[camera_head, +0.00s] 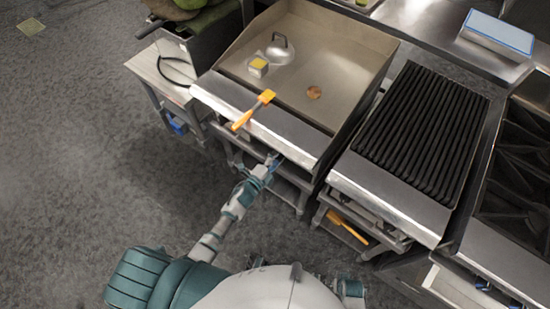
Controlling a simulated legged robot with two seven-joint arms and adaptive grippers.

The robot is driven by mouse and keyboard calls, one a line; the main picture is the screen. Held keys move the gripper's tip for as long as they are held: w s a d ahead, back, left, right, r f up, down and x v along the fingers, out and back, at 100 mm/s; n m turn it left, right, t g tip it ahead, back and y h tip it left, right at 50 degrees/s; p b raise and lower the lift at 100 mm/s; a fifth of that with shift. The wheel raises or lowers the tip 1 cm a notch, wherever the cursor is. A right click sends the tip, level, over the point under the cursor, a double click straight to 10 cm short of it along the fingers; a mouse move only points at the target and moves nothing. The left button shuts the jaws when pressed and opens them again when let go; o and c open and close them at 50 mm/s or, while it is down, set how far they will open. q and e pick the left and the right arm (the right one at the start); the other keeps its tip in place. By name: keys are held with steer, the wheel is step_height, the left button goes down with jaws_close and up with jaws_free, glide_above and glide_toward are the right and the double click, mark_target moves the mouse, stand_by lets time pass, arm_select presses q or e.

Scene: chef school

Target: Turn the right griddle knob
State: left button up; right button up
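The flat steel griddle (325,60) is at the top centre, with a wide metal front ledge (285,135). Its knobs do not show from this high angle; the ledge hides the front face below it. My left gripper (273,162) is at the ledge's lower front edge, toward the right half of the griddle. It is small and partly hidden, so I cannot tell whether its fingers are open or touch a knob. My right gripper is not in view.
An orange-handled spatula (254,109) lies across the ledge. A domed lid (280,50), a small yellow-topped box (258,67) and a round brown patty (314,92) are on the griddle. A black-grated grill (422,130) stands to the right.

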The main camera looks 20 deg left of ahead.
arm_select(q)
steer(key=shift+o, duration=1.4)
steer(key=shift+w+d+r, duration=0.25)
steer(key=shift+w, duration=0.1)
steer(key=shift+w+d+f, duration=0.1)
steer(key=shift+w+f, duration=0.1)
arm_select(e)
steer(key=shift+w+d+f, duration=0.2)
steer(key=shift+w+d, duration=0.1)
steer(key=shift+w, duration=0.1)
arm_select(q)
steer(key=shift+s, duration=0.1)
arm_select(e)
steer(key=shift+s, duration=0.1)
arm_select(q)
steer(key=shift+f, duration=0.1)
steer(key=shift+s+a, duration=0.15)
steer(key=shift+a, duration=0.15)
steer(key=v, duration=1.1)
steer(key=shift+s, duration=0.35)
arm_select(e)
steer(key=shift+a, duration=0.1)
